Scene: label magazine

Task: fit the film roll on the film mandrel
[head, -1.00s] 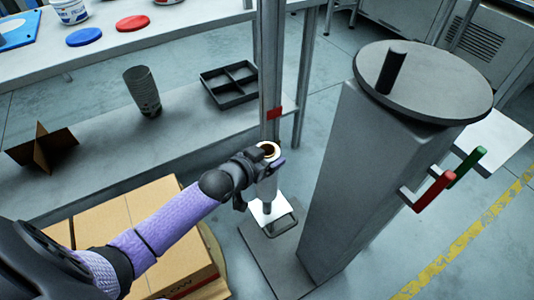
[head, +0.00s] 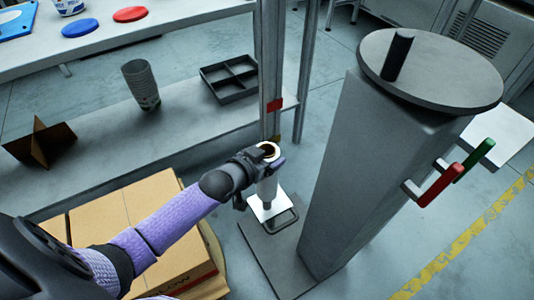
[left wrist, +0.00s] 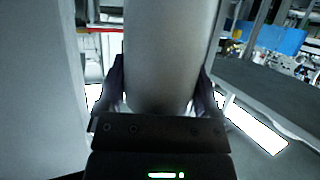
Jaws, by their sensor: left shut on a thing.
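The film roll (head: 267,187) is a pale, upright cylinder with a brown core at its top end. My left gripper (head: 266,160) is shut on it, and in the left wrist view the roll (left wrist: 162,60) fills the space between the two fingers (left wrist: 160,100). The film mandrel (head: 397,57) is a short black post standing up from the round grey plate (head: 450,85) on top of a grey pedestal. The held roll is left of the pedestal and lower than the plate, well apart from the mandrel. My right gripper is not in view.
A grey pedestal (head: 365,185) stands close to the right of the roll. Red (head: 440,188) and green (head: 474,160) handles stick out on its right side. A shelf post (head: 271,70) rises behind the roll. Cardboard boxes (head: 150,215) lie under my left arm.

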